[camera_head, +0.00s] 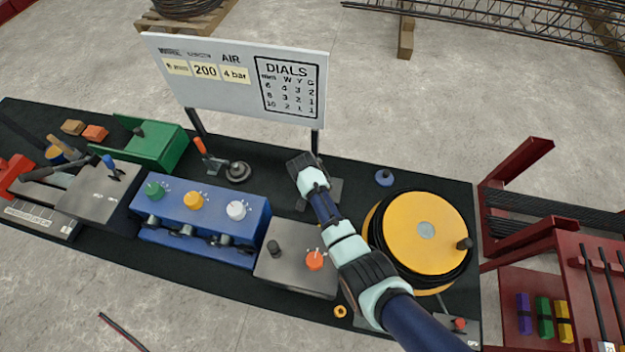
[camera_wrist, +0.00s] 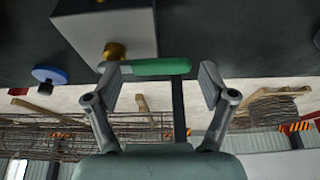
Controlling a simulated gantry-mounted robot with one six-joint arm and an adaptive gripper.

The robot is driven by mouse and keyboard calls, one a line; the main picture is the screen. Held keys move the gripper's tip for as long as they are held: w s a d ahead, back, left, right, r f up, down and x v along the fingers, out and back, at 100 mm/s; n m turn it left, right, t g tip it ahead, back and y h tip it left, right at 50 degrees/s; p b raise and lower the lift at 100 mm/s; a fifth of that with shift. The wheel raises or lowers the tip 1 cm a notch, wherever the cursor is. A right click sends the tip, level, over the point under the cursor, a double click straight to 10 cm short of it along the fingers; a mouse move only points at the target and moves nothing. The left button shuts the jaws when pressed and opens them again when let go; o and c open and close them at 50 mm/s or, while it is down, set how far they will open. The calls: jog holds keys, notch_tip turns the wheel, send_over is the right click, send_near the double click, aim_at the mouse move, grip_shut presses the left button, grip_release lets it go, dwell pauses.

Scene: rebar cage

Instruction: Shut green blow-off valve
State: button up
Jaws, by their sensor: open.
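The green valve lever (camera_wrist: 162,67) shows in the wrist view. It extends sideways from a brass fitting (camera_wrist: 115,51) at the edge of a grey block (camera_wrist: 105,28). My gripper (camera_wrist: 160,74) is open, with one finger on each side of the lever's length. The left finger is by the brass fitting and the right one is just past the lever's free end; contact cannot be told. In the head view my gripper (camera_head: 302,164) is over the back of the bench, below the white board. The lever is hidden there behind my arm.
The white board (camera_head: 240,75) stands behind on posts (camera_head: 315,141). A blue box (camera_head: 200,222) with green, yellow and white dials, a grey box (camera_head: 296,265) with an orange knob, and a yellow reel (camera_head: 424,232) flank my arm. A blue knob (camera_head: 384,178) is right of my gripper.

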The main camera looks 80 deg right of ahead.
jog(key=v, duration=1.2)
